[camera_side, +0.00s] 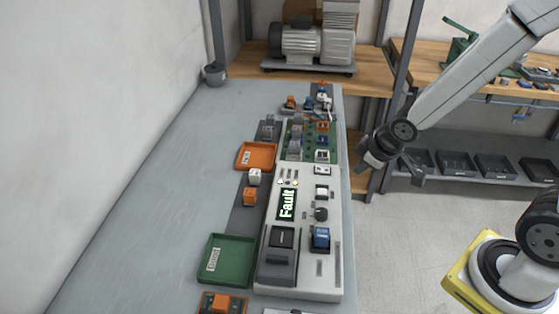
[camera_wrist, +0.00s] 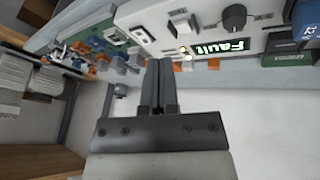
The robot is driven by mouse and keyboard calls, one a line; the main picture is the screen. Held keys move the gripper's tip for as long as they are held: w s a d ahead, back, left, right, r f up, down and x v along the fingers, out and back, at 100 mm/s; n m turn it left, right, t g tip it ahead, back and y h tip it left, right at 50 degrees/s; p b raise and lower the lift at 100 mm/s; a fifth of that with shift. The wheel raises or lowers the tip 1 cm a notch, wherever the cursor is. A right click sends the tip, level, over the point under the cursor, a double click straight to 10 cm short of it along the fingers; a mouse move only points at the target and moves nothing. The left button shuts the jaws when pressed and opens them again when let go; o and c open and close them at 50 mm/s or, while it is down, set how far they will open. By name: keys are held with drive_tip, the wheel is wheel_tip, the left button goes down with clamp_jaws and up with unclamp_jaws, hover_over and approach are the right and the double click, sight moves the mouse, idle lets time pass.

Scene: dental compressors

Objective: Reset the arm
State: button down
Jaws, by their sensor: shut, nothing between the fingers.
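My gripper (camera_side: 393,175) hangs in the air to the right of the bench in the side view, apart from everything. In the wrist view, its two dark fingers (camera_wrist: 165,62) are together with nothing between them. A white control panel (camera_side: 302,272) lies on the bench with a lit green "Fault" display (camera_side: 287,204). The display also shows in the wrist view (camera_wrist: 220,47). The panel carries a black knob (camera_side: 321,214), a blue switch (camera_side: 321,238) and a dark switch (camera_side: 282,238).
An orange tray (camera_side: 268,164) and a green tray (camera_side: 215,279) sit left of the panel. A green circuit board (camera_side: 309,135) lies behind it. A motor compressor (camera_side: 297,41) stands on a rear wooden shelf. The left part of the grey bench (camera_side: 165,190) is clear.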

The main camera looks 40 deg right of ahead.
drive_tip(key=s+a+r+m+g, duration=0.1)
drive_tip(key=s+m+g, duration=0.1)
drive_tip(key=s+m, duration=0.2)
drive_tip(key=shift+s+a+m+g, duration=0.3)
drive_tip(key=shift+s+a, duration=0.1)
drive_tip(key=shift+s, duration=0.65)
